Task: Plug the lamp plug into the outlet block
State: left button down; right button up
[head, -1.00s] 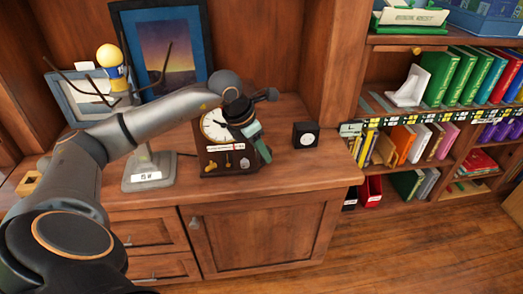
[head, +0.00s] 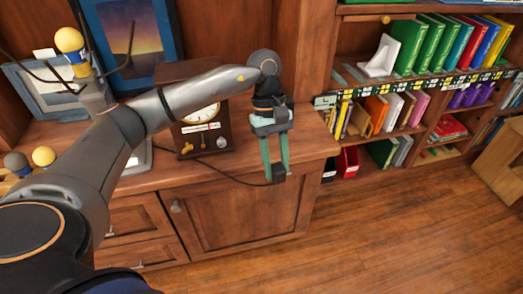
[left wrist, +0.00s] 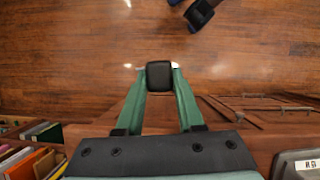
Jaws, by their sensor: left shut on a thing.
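My left gripper (head: 276,172) points down in front of the cabinet's top edge. Its long green fingers are shut on a small black plug (head: 279,175), held between the tips. The plug also shows in the left wrist view (left wrist: 159,76), with the wooden floor beyond it. A dark cord (head: 240,181) runs to the plug from the left, past the cabinet top. The grey lamp base (head: 140,160) is mostly behind my left arm; a grey labelled base shows in the left wrist view (left wrist: 299,163). I cannot make out the outlet block, which my gripper may hide. My right gripper is not in view.
A wooden clock (head: 206,142) stands left of the gripper, partly behind my arm. Framed pictures (head: 132,35) lean at the back. A bookcase with several books (head: 408,45) stands right. The floor (head: 400,220) in front is clear.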

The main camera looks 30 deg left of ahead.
aim_at(285, 169)
pick_arm(q)
jog(key=d+m+y, duration=0.1)
jog(key=m, duration=0.1)
jog(key=s+d+r+m+g+y, duration=0.1)
jog(key=m, duration=0.2)
jog(key=d+r+m, duration=0.1)
jog(key=m, duration=0.2)
jog(key=shift+s+y, duration=0.35)
jog(key=shift+y, duration=0.05)
jog(key=m, duration=0.1)
jog(key=r+m+y, duration=0.1)
jog(key=m, duration=0.1)
jog(key=shift+s+d+g, duration=0.35)
jog(key=shift+g, duration=0.05)
jog(key=shift+a, duration=0.15)
